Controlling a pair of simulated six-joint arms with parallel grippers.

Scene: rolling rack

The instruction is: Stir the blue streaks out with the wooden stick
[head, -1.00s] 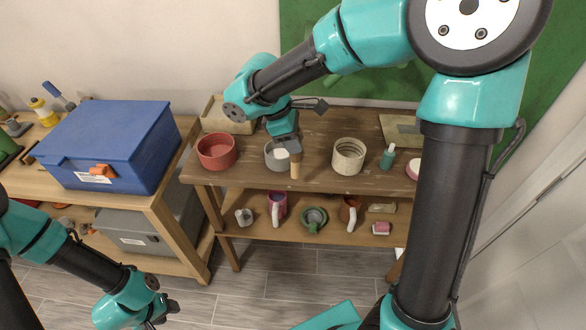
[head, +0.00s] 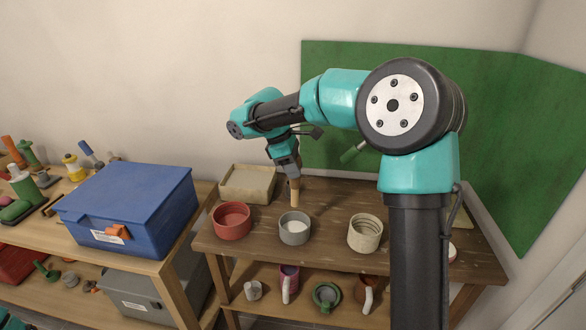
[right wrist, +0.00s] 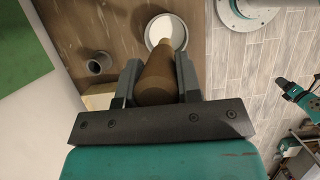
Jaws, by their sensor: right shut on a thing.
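My right gripper (head: 293,177) is shut on the wooden stick (head: 295,193), which points downward. In the head view the stick's lower end shows just above the far rim of the grey cup (head: 295,238). The cup stands upright on the rack's top shelf and holds white contents (head: 296,227); I see no blue streaks in it. In the right wrist view the stick (right wrist: 157,78) sits between both fingers, and the cup (right wrist: 180,45) shows beyond its tip. My left gripper is out of view.
A red bowl (head: 232,234) stands left of the cup and a cream ribbed pot (head: 365,247) right of it. A beige tray (head: 247,194) lies behind. Mugs (head: 289,285) stand on the lower shelf. A blue box (head: 130,210) is on the left bench.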

